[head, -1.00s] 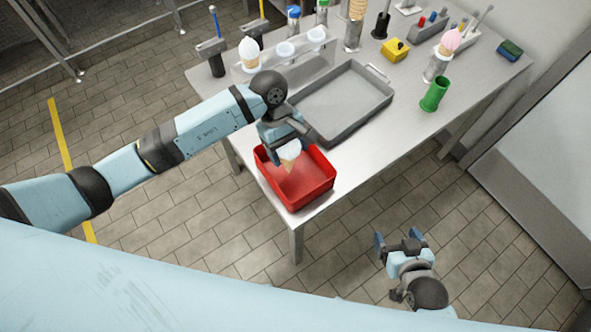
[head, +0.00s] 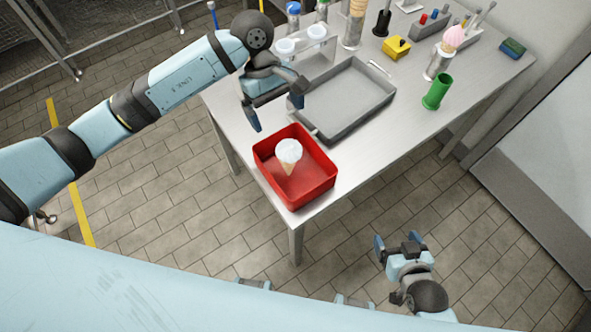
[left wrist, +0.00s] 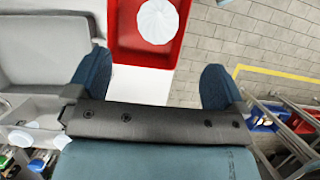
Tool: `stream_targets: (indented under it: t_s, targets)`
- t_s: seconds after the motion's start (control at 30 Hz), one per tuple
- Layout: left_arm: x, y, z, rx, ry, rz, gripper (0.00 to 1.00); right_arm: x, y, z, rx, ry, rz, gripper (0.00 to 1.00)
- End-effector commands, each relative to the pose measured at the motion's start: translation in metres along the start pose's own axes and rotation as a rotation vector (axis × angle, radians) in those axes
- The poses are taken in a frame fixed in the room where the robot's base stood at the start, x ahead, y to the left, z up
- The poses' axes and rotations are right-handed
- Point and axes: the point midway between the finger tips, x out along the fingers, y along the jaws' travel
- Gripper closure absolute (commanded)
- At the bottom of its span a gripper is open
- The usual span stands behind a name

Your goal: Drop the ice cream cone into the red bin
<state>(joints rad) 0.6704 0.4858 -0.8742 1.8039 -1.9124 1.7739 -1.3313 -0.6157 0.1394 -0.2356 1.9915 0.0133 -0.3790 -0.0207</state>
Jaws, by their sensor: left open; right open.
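The ice cream cone (head: 288,153) has a white top and a tan cone. It is inside the red bin (head: 312,192) at the table's near corner, and its white top also shows in the left wrist view (left wrist: 157,21) within the red bin (left wrist: 125,45). My left gripper (head: 275,112) is open and empty, above and behind the bin, apart from the cone. Its two blue fingers (left wrist: 155,85) show wide apart in the left wrist view. My right gripper (head: 397,240) is open and empty, low over the floor to the right of the table.
A grey tray (head: 322,135) lies behind the bin. A clear holder (head: 318,60), a cone with pink top (head: 452,39), a green cup (head: 437,91) and a yellow block (head: 396,48) stand further back. The table's near edge is close to the bin.

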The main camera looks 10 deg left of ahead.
Motion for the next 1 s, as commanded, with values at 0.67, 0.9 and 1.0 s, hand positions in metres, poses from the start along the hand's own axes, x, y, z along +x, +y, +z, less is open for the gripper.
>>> stream_targets:
  t_s: [0.67, 0.9, 1.0]
  targets:
    - [-0.038, 0.0, 0.001, 0.001, -0.001, 0.0, 0.02, 0.004, 0.001, 0.003, -0.001, 0.007, 0.001, 0.16]
    - [-0.034, 0.003, 0.009, -0.005, -0.039, 0.029, 0.02, 0.004, 0.001, 0.004, -0.001, 0.005, 0.002, 0.16]
    - [-0.025, 0.012, 0.035, -0.027, -0.169, 0.118, 0.02, 0.004, 0.001, 0.005, -0.001, 0.004, 0.002, 0.16]
